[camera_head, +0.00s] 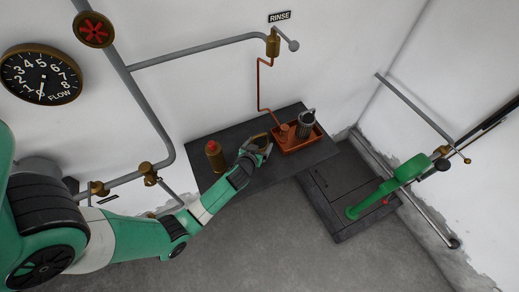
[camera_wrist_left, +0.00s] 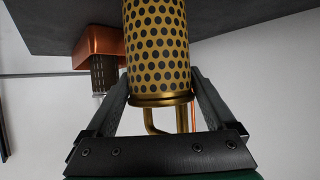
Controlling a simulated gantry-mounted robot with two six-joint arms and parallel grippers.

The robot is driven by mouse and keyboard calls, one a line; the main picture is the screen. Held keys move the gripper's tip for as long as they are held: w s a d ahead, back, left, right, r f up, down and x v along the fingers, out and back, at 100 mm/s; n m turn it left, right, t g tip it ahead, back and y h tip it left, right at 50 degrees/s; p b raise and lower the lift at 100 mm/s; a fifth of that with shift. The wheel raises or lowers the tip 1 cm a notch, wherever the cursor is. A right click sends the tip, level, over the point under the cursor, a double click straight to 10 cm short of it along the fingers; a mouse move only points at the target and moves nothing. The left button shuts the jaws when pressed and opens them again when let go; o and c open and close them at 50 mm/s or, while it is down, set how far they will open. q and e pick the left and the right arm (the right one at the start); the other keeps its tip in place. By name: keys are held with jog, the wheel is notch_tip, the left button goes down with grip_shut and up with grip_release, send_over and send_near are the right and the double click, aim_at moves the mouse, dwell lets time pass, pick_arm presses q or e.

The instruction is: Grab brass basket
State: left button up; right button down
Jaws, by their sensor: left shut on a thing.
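The brass basket is a perforated brass cylinder (camera_wrist_left: 157,45) with a rim and a bent brass handle, seen close up in the left wrist view. My left gripper (camera_wrist_left: 158,88) has one finger on each side of it near the rim and is shut on it. In the head view my left gripper (camera_head: 256,149) is over the dark bench, left of the red-brown tray. The basket is mostly hidden there by the gripper. My right gripper is not in view.
The red-brown tray (camera_head: 288,148) holds a grey metal basket (camera_head: 306,122), with a copper pipe above. A brass canister with a red top (camera_head: 215,155) stands left of my gripper on the dark bench (camera_head: 262,180). A green fixture (camera_head: 385,190) stands at right.

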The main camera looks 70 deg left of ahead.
pick_arm(q)
jog(key=shift+c, duration=0.6)
jog(key=shift+r, duration=0.1)
jog(key=shift+r, duration=0.1)
